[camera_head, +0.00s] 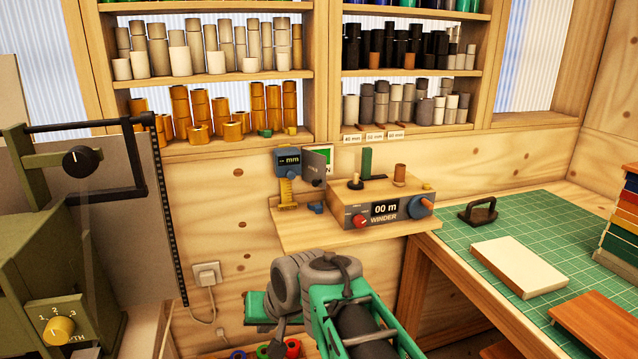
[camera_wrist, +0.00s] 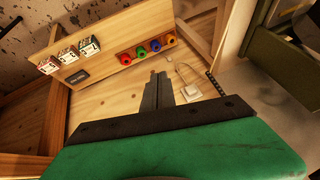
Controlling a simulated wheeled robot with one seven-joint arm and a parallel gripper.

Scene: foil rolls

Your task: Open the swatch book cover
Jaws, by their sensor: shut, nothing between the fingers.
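A cream, book-like slab (camera_head: 520,266) lies flat on the green cutting mat at the right in the head view. It looks closed, and I cannot tell for sure whether it is the swatch book. My gripper (camera_wrist: 158,78) shows in the wrist view with its two dark fingers together and nothing between them. It points toward the plywood wall below the winder shelf, well to the left of the mat. In the head view my arm hides the fingertips. The slab is not in the wrist view.
The green cutting mat (camera_head: 470,240) also holds a dark-handled tool (camera_head: 478,211), a stack of coloured slabs (camera_head: 622,232) and a brown board (camera_head: 598,322). A winder (camera_head: 382,207) stands on a wall shelf. A green machine (camera_head: 55,230) is at the left.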

